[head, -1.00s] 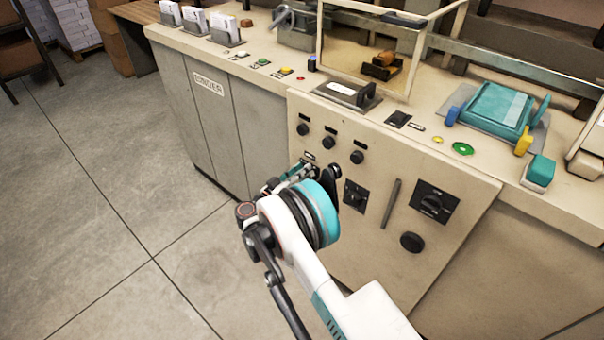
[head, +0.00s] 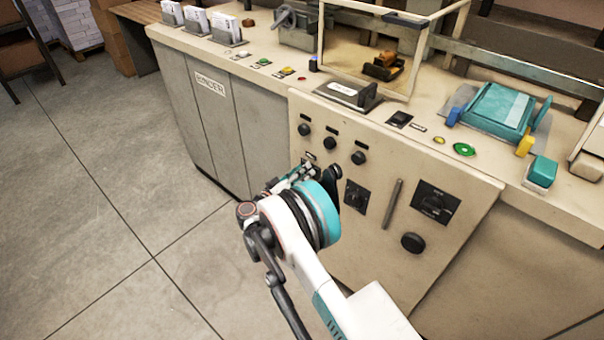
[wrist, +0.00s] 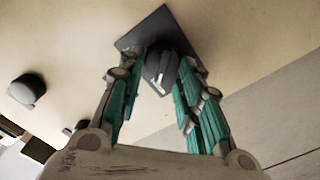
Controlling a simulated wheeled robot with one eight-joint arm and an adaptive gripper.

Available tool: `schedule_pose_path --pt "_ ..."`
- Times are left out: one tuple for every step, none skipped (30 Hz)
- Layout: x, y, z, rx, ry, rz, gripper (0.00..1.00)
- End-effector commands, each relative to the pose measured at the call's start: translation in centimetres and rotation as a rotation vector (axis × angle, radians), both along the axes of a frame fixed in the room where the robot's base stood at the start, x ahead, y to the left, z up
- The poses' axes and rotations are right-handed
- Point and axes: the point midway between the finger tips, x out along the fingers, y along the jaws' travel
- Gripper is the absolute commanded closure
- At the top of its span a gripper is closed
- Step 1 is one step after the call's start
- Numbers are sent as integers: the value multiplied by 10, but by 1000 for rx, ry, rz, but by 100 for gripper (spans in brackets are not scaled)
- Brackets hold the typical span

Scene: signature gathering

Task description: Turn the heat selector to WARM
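A dark selector knob (wrist: 162,72) with a white mark on its face sits on a square black plate (wrist: 131,40) in the wrist view. My gripper (wrist: 164,62) has one fingertip on each side of this knob, close against it. In the head view my gripper (head: 305,168) is at the cream control panel (head: 462,240), below the row of small knobs. My own wrist hides most of the gripped knob there. Its label and pointer setting are too small to read.
Three small black knobs (head: 330,143) sit above my gripper. To its right are a square-plated selector (head: 355,196), a vertical slot (head: 392,204), a larger rotary switch (head: 434,203) and a round black knob (head: 412,242). The counter above holds a teal device (head: 497,108).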

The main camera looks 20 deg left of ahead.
Motion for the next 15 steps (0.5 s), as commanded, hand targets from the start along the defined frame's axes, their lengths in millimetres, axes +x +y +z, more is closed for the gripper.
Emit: schedule_pose_path --pt "0 0 0 0 0 0 53" --pt "0 0 0 0 0 0 53" --pt "0 0 0 0 0 0 53" --pt "0 0 0 0 0 0 53" --pt "0 0 0 0 0 0 53" --pt "0 0 0 1 0 0 53" --pt "0 0 0 1 0 0 53" --pt "0 0 0 1 0 0 53" --pt "0 0 0 1 0 0 53" --pt "0 0 0 1 0 -1 53" --pt "0 0 0 1 0 0 53" --pt "-2 1 0 1 0 1 53" --pt "-3 1 0 1 0 1 53" --pt "-5 2 0 1 0 1 53" --pt "-8 4 0 1 0 1 53"
